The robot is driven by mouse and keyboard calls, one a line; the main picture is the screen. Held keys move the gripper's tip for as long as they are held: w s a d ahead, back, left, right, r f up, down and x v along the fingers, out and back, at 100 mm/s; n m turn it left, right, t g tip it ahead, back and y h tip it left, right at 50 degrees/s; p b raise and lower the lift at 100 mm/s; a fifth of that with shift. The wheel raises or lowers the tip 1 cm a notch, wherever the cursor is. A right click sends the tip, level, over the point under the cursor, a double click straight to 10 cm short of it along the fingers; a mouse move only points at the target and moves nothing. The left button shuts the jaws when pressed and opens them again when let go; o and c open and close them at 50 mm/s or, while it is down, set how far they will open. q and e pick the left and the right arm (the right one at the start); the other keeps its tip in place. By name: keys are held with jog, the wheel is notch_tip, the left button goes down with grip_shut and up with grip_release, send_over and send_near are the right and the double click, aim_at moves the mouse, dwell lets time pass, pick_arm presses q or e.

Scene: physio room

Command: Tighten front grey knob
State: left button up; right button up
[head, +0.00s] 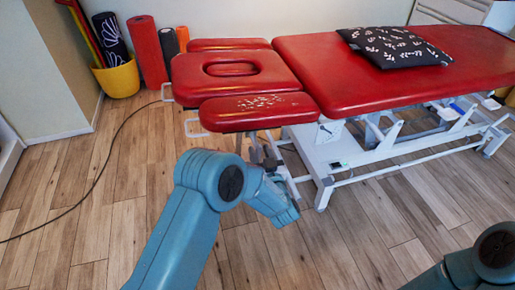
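The red treatment table (330,75) stands on a white metal frame, with a red headrest section with an oval opening (230,69) and separate red arm pads. The nearer arm pad (258,111) has a worn, pale-flecked patch. Under it is a dark grey bracket mechanism (268,160); I cannot make out a front grey knob clearly there. My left gripper (291,184) is just below and beside this mechanism, partly behind my blue forearm. Its fingers are too small and covered to tell whether they are open or touching anything. My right gripper is out of view.
A black patterned cushion (394,47) lies on the table. A yellow bucket (118,79) and rolled mats (147,52) stand at the back left. A dark cable (104,166) runs along the wooden floor. The floor at the left is mostly clear.

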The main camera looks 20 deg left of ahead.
aim_at(255, 142)
pick_arm(q)
jog(key=shift+x, duration=1.5)
grip_shut()
